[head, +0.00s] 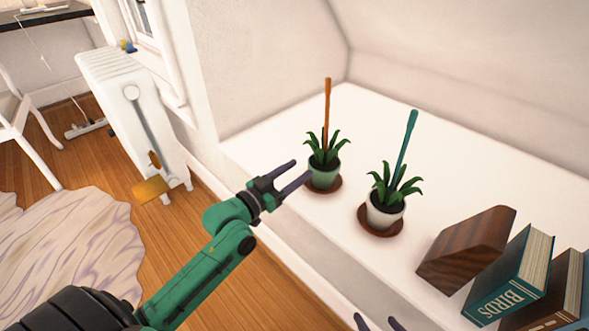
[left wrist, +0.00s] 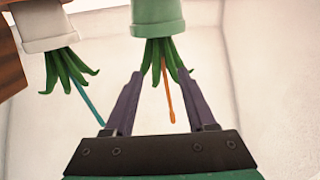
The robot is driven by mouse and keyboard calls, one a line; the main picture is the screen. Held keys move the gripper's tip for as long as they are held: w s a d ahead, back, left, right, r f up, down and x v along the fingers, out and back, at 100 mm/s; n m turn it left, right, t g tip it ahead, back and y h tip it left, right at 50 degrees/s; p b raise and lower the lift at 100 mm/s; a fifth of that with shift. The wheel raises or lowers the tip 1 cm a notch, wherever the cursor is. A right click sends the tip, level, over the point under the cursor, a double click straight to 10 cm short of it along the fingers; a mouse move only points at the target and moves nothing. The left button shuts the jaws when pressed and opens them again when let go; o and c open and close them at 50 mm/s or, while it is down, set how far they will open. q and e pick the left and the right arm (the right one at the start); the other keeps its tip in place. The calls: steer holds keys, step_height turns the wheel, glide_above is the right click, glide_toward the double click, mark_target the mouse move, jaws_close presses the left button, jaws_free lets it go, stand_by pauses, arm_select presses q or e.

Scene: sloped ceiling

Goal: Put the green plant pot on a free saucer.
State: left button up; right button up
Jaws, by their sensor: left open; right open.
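The green plant pot (head: 323,175) holds a leafy plant with an orange stake and stands upright on a brown saucer (head: 325,189) on the white ledge. A white pot (head: 386,215) with a plant and a teal stake stands on another brown saucer (head: 372,229) to its right. My left gripper (head: 301,169) is open, just left of the green pot, its fingers pointing at it. The left wrist view appears upside down; the green pot (left wrist: 157,12) shows ahead between the open fingers (left wrist: 162,76). My right gripper (head: 378,320) shows only its fingertips at the bottom edge, open. No empty saucer shows.
A dark wooden block (head: 466,247) and several books (head: 512,276) stand at the right of the ledge (head: 268,148). The ledge behind the pots is clear. A white radiator (head: 128,110) and a rug (head: 65,235) are at the left.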

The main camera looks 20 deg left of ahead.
arm_select(q)
steer(key=s+d+f+g, duration=0.4)
steer(key=s+d+f, duration=0.1)
steer(key=s+f, duration=0.4)
steer(key=s+d+f+n+g+y, duration=0.1)
steer(key=s+d+f+g, duration=0.3)
steer(key=s+f, duration=0.5)
step_height(320, 180, down, 3)
steer(key=shift+s+d+f+n, duration=0.1)
steer(key=shift+s+d+n, duration=0.25)
steer(key=shift+d, duration=0.8)
